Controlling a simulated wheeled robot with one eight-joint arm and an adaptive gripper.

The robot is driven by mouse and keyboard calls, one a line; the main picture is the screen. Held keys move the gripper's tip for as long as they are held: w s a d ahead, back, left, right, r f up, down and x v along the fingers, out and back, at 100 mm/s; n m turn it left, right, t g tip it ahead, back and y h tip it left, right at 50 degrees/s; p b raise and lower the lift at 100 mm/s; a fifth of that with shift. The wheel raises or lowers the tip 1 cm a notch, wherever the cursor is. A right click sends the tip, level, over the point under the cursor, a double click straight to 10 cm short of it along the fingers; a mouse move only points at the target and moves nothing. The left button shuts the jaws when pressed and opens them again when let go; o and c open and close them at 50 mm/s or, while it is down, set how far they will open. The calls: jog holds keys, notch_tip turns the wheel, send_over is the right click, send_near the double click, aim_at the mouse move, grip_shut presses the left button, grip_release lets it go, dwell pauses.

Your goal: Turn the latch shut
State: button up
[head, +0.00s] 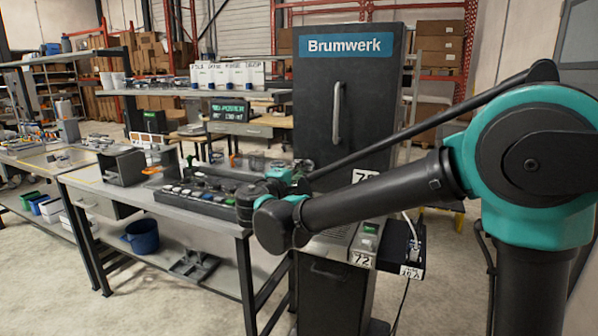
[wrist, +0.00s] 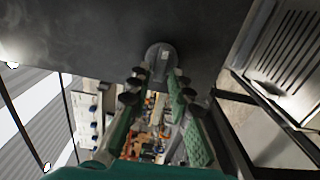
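In the wrist view, a rounded grey piece (wrist: 161,56), which looks like the latch, sits against a dark panel (wrist: 95,35). A small pale mark shows on it. My gripper (wrist: 158,78) has its two green-and-black fingers apart, with the tips just at the near edge of this piece, one towards each side. I cannot tell whether they touch it. In the head view, my arm hides most of the gripper and the latch; the dark Brumwerk cabinet (head: 347,75) with a vertical handle (head: 337,113) stands behind the arm.
A workbench (head: 115,190) with several parts and a black tray of parts (head: 205,198) lies left of the cabinet. A metal unit marked 72 (head: 335,240) stands below my forearm. A slotted metal tray (wrist: 290,65) is at the wrist view's right. A blue bucket (head: 142,236) is below the bench.

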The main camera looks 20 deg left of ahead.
jog(key=shift+o, duration=0.7)
jog(key=s, duration=1.2)
jog(key=shift+a, duration=0.4)
